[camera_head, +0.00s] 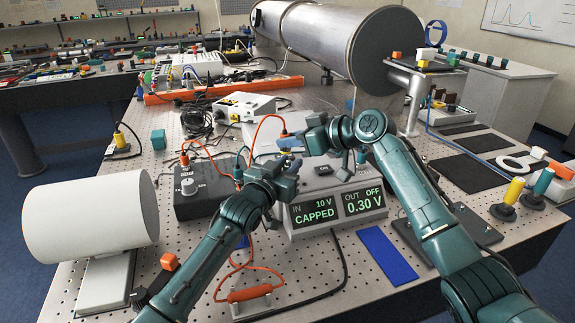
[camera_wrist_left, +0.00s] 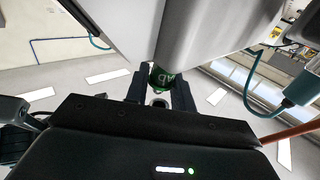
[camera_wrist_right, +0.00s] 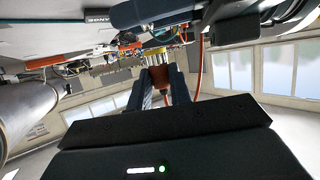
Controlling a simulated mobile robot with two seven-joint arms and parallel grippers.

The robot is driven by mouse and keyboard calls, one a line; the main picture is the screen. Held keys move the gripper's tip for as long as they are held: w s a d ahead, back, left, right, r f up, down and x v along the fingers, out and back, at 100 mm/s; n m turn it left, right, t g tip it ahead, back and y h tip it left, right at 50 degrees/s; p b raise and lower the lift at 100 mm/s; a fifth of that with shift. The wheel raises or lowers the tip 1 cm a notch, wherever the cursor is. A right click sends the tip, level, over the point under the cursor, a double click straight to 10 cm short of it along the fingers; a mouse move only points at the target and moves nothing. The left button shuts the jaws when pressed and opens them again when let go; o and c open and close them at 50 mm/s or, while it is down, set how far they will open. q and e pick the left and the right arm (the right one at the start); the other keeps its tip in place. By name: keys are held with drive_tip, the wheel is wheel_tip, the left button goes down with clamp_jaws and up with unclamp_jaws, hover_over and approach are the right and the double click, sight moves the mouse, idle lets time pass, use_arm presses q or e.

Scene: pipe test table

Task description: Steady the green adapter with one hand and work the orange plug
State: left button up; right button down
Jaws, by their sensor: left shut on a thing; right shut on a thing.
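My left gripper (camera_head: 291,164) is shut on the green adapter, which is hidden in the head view. The left wrist view shows the green adapter (camera_wrist_left: 164,77), with pale lettering, between the fingers and against a grey housing. My right gripper (camera_head: 284,142), just above the left one, is shut on the orange plug. The right wrist view shows the orange plug (camera_wrist_right: 158,78) between the fingers. An orange cable (camera_head: 262,123) loops up from there. I cannot tell whether the plug and adapter are joined.
A meter box (camera_head: 337,222) below the grippers reads IN 10 V CAPPED and OUT OFF 0.30 V. A black knob box (camera_head: 203,200) stands left of my left gripper. A white cylinder (camera_head: 95,215) is at left, and a blue strip (camera_head: 387,254) lies at front right.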

use_arm(q)
drive_tip(key=shift+f, duration=0.3)
use_arm(e)
drive_tip(key=shift+d, duration=0.1)
use_arm(q)
drive_tip(key=shift+a+f, duration=0.1)
drive_tip(key=shift+f, duration=0.05)
use_arm(e)
drive_tip(key=shift+r, duration=2.95)
use_arm(q)
drive_tip(key=o, duration=1.1)
drive_tip(key=shift+r, duration=0.3)
drive_tip(key=shift+c, duration=0.2)
